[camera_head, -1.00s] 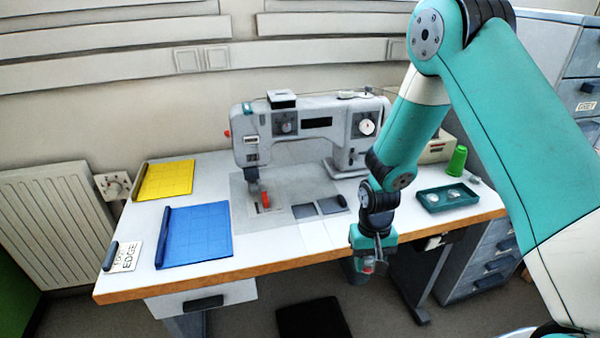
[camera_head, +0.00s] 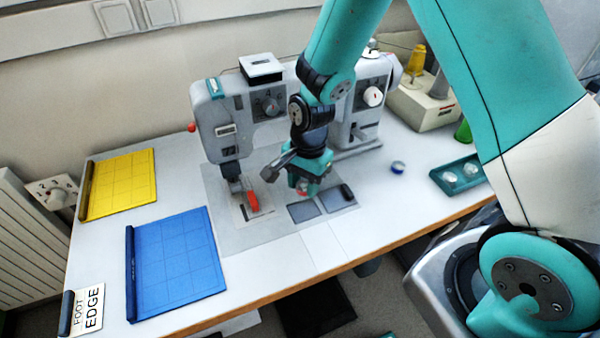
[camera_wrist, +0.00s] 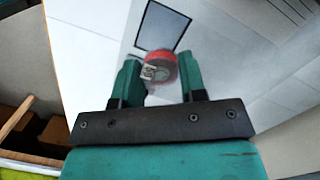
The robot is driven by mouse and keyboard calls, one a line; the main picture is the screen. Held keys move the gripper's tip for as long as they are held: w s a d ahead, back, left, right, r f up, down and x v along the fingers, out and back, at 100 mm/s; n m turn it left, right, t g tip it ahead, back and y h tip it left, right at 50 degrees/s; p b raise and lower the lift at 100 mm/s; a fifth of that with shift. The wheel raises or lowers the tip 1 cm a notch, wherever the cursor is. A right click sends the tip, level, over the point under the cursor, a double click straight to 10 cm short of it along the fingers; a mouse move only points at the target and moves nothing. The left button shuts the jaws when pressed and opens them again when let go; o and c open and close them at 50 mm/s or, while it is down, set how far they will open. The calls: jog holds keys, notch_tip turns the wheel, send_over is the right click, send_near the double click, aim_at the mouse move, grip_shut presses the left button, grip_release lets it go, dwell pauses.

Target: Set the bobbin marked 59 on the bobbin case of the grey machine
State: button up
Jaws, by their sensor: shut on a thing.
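The grey sewing machine (camera_head: 240,108) stands at the back of the white table. My gripper (camera_head: 305,186) is in front of it, above the grey plate at its base. In the wrist view my gripper (camera_wrist: 159,78) is shut on a red bobbin (camera_wrist: 158,64), held between its teal fingers. The bobbin has a pale label, and its number is too small to read. Two dark rectangular patches, a left one (camera_head: 303,211) and a right one (camera_head: 337,198), lie in the grey plate beside and below my gripper. I cannot tell which part is the bobbin case.
A red piece (camera_head: 252,202) is near the needle. A blue mat (camera_head: 177,258) and a yellow mat (camera_head: 121,184) lie to the left. A small blue-and-white item (camera_head: 398,167) lies on the table to the right. A teal tray (camera_head: 440,178) with pale round items is further right.

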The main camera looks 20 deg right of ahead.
jog(key=shift+f+b, duration=2.7)
jog(key=shift+f, duration=0.7)
jog(key=o, duration=1)
notch_tip(320, 180, up, 17)
jog(key=w+d, duration=0.1)
jog(key=d, duration=0.1)
notch_tip(320, 180, up, 8)
jog(key=f+p, duration=0.1)
jog(key=p, duration=0.7)
send_over(303, 211)
jog(key=w+d, duration=0.1)
jog(key=d, duration=0.1)
jog(key=shift+w+r, duration=0.15)
